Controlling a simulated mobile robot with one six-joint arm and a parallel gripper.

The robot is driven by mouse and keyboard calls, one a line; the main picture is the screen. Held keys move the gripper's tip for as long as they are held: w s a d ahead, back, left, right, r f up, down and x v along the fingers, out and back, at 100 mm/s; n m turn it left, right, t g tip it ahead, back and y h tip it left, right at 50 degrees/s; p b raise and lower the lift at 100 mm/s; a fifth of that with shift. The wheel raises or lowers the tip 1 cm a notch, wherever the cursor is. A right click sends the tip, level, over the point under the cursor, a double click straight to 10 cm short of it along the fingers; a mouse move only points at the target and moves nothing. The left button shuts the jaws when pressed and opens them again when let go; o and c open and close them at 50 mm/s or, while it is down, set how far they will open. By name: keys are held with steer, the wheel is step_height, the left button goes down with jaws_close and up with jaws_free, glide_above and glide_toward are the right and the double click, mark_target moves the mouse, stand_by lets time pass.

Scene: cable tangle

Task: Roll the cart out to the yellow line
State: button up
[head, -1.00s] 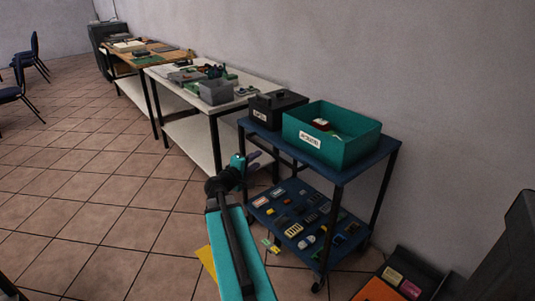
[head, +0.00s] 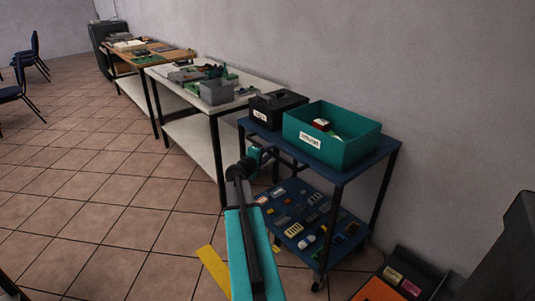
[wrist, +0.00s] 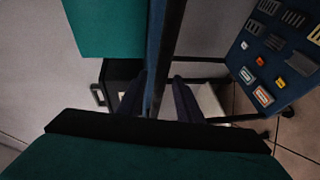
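The cart (head: 362,160) is blue with two shelves, dark legs and casters. It stands by the wall at the right. The yellow line (head: 213,270) is a short strip on the tiles left of my arm, which partly covers it. My gripper (head: 268,160) is at the cart's left end, just below the top shelf; its fingers are hard to see there. In the wrist view, the two fingers of my gripper (wrist: 157,100) are apart, on either side of a narrow dark blue part of the cart (wrist: 158,50). I see gaps and cannot tell any contact.
A teal bin (head: 350,151) and a black box (head: 275,110) stand on the cart's top shelf; several small parts lie on the lower shelf. A white table (head: 215,150) stands close left of the cart. An orange-and-black case (head: 375,290) lies at the lower right. Floor at left is open.

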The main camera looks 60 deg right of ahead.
steer(key=shift+d+f, duration=0.1)
steer(key=shift+d, duration=0.3)
steer(key=shift+c, duration=0.5)
jaws_close()
